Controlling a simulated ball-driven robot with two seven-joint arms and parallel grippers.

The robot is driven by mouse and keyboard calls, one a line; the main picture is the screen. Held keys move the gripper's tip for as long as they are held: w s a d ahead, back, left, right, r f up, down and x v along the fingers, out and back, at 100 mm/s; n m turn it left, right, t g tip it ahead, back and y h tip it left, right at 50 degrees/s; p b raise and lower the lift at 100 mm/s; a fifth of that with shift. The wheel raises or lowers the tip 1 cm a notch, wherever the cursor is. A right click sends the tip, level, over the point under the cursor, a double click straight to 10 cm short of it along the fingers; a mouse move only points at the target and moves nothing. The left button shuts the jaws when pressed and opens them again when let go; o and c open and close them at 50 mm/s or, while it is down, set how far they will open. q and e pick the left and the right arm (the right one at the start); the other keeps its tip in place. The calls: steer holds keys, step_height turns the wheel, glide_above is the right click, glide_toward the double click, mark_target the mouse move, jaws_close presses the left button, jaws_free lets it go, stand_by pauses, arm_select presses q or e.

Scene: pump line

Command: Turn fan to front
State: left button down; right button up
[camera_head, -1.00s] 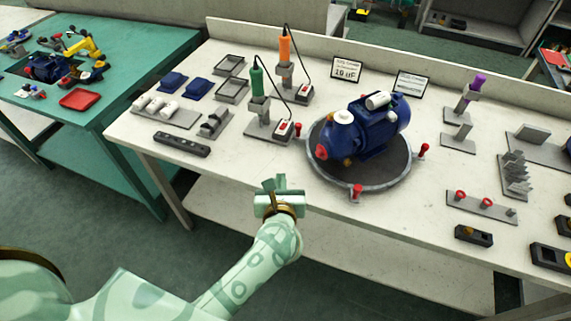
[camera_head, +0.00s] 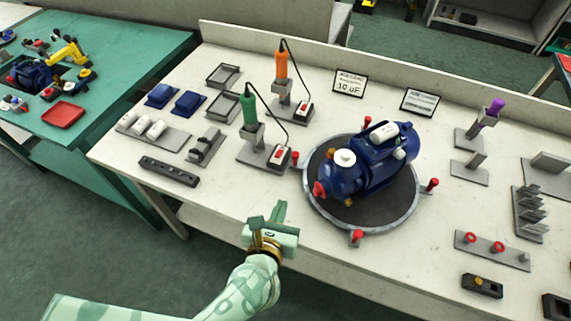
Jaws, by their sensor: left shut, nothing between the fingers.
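A blue pump (camera_head: 372,164) lies on a round dark turntable (camera_head: 345,213) with a grey rim and several red-topped pegs around it. I cannot tell which part of the pump is its fan. My left gripper (camera_head: 267,216) is shut and empty. It is near the table's front edge, to the left of the turntable and apart from it. My right gripper does not show.
A green screwdriver (camera_head: 248,107) and an orange screwdriver (camera_head: 281,65) stand in holders behind my left gripper. Blue blocks, trays and a black strip (camera_head: 169,171) lie at left. Brackets and a red-ringed rack (camera_head: 492,248) are at right.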

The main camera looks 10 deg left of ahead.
mark_target(295, 164)
arm_select(q)
steer(key=x, duration=0.3)
steer(key=shift+w, duration=0.15)
steer(key=x, duration=0.3)
steer(key=b+x, duration=0.1)
steer(key=x, duration=0.2)
steer(key=r+b+x, duration=0.1)
steer(key=x, duration=0.2)
steer(key=shift+w, duration=0.5)
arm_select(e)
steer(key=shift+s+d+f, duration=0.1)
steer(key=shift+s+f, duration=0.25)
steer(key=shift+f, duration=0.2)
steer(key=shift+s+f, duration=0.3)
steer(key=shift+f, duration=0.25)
arm_select(q)
steer(key=shift+r, duration=0.1)
